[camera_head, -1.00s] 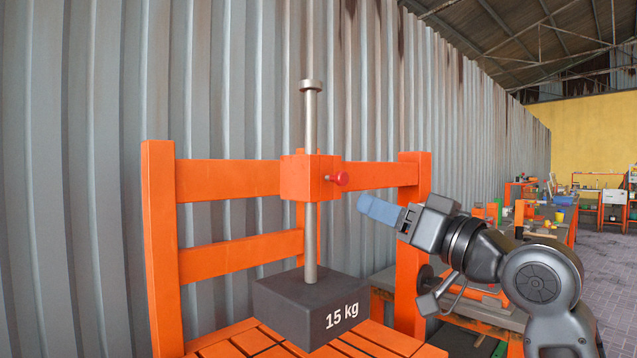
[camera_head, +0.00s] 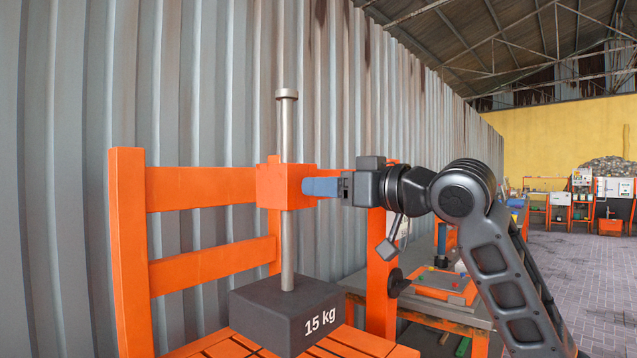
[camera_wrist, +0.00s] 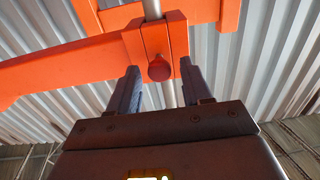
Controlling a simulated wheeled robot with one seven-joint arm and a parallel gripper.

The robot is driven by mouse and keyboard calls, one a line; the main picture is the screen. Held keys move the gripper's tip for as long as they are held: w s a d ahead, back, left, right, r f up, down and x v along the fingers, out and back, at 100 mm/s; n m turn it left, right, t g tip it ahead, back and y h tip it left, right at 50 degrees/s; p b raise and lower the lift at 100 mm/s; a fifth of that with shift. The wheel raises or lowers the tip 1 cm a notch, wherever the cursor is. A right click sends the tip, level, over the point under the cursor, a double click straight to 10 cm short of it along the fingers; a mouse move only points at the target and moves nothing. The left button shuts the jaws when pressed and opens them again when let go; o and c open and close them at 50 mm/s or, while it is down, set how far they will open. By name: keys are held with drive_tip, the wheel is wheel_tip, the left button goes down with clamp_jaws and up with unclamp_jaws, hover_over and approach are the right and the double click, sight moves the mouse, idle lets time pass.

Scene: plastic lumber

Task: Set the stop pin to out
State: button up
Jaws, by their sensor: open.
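The red stop pin knob (camera_wrist: 159,70) sticks out of the orange guide block (camera_wrist: 155,38) in the wrist view. My gripper (camera_wrist: 158,76) is open, with one blue finger on each side of the knob; I cannot tell whether either finger touches it. In the head view my gripper (camera_head: 306,187) reaches the right face of the orange block (camera_head: 270,190), and its fingers hide the knob. A steel rod (camera_head: 288,130) runs upright through the block, down to a dark weight marked 15 kg (camera_head: 262,315).
The orange frame has a left post (camera_head: 130,240), a right post (camera_head: 380,290) and crossbars (camera_head: 205,188). A slatted orange base (camera_head: 235,348) lies under the weight. A workbench (camera_head: 425,310) stands behind to the right. A corrugated wall (camera_head: 60,150) is close behind the frame.

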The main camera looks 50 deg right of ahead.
drive_tip(key=shift+w, duration=1)
clamp_jaws()
